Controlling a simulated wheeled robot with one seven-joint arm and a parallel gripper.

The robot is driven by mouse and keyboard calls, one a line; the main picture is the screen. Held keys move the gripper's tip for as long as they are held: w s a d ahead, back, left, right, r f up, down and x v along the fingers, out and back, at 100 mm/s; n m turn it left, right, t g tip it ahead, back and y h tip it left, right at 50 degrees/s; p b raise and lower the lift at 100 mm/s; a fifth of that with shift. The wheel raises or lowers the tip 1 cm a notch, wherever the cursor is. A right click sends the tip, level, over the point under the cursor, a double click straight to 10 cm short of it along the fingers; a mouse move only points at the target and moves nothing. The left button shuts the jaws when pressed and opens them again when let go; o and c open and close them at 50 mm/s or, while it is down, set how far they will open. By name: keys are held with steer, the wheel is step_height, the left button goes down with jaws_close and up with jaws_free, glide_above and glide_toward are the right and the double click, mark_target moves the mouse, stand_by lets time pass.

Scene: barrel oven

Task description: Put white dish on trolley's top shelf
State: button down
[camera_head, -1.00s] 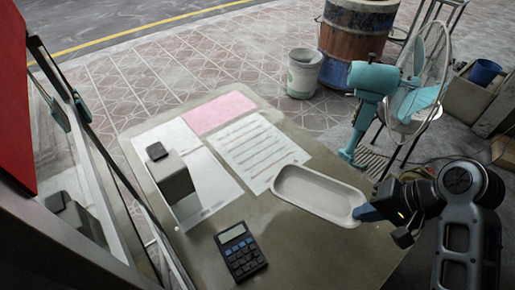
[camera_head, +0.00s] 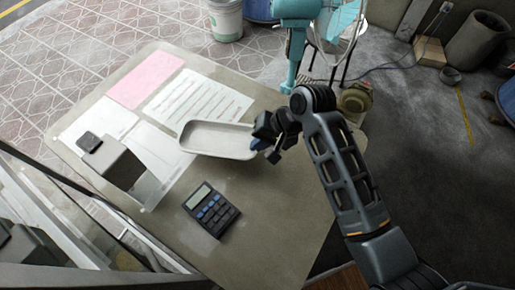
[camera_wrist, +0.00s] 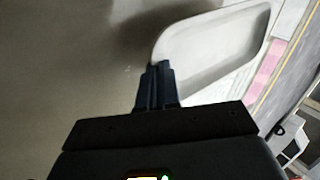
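The white dish (camera_head: 218,140) is a shallow, oblong tray above or on the olive-grey table, by the lower edge of a printed sheet. I cannot tell whether it touches the table. My gripper (camera_head: 260,144) is at the dish's right end. In the wrist view the dish (camera_wrist: 210,50) lies ahead and to the right. My gripper's dark blue fingers (camera_wrist: 158,75) are close together there, pinching the dish's near rim. No trolley can be made out in these views.
The table (camera_head: 270,215) also holds a calculator (camera_head: 211,210), a grey box-like device (camera_head: 117,163), papers and a pink sheet (camera_head: 145,80). A teal fan (camera_head: 298,30) stands behind the table. A bucket (camera_head: 225,18) is at the back.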

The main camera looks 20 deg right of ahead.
mark_target(258, 158)
steer(key=shift+a+f, duration=0.15)
steer(key=shift+f, duration=1.95)
steer(key=shift+f, duration=0.1)
steer(key=c, duration=1.6)
jaws_free()
steer(key=shift+c, duration=0.2)
steer(key=v, duration=1.2)
steer(key=shift+w, duration=0.1)
